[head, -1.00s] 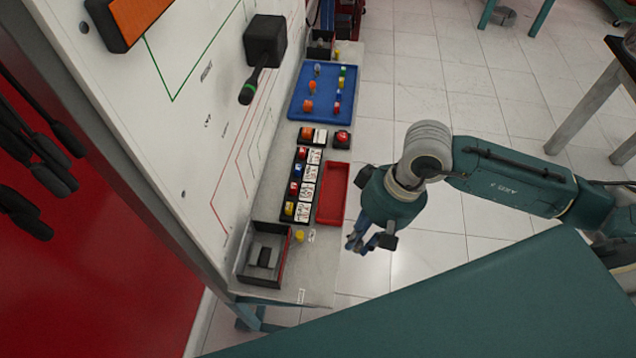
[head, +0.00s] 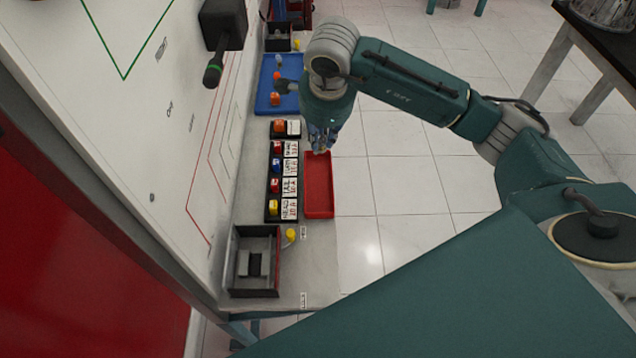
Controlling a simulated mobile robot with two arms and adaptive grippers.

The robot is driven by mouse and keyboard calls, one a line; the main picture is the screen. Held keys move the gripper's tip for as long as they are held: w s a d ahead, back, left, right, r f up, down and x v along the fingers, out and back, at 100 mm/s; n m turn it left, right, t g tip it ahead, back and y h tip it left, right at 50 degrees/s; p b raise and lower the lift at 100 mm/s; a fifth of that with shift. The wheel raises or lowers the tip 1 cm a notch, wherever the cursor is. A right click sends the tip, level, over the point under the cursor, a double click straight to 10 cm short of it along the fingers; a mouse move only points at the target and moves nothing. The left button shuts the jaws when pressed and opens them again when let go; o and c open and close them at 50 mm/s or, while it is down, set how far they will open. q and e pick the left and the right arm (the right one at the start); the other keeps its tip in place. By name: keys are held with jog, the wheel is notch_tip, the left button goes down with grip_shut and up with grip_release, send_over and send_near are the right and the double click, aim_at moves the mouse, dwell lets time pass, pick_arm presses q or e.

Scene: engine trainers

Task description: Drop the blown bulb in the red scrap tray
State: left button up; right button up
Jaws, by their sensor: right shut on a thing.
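The red scrap tray (head: 319,188) lies on the narrow grey bench, right of a row of labelled holders, and looks empty where I see into it. My right gripper (head: 321,149) is over the far end of this tray, pointing down. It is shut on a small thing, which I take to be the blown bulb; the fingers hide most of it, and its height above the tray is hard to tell. My left gripper is not in view.
A black holder strip (head: 275,180) with coloured parts and white labels runs close along the tray's left side. A black open box (head: 255,262) and a small yellow part (head: 290,235) are nearer. A blue tray (head: 266,98) lies farther back, partly behind my arm.

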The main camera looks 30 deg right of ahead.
aim_at(322, 148)
jog(key=shift+w+m, duration=0.15)
jog(key=shift+m, duration=0.15)
jog(key=shift+d+f, duration=0.1)
jog(key=shift+f+b, duration=1.6)
jog(key=shift+f, duration=1.2)
jog(key=o, duration=0.9)
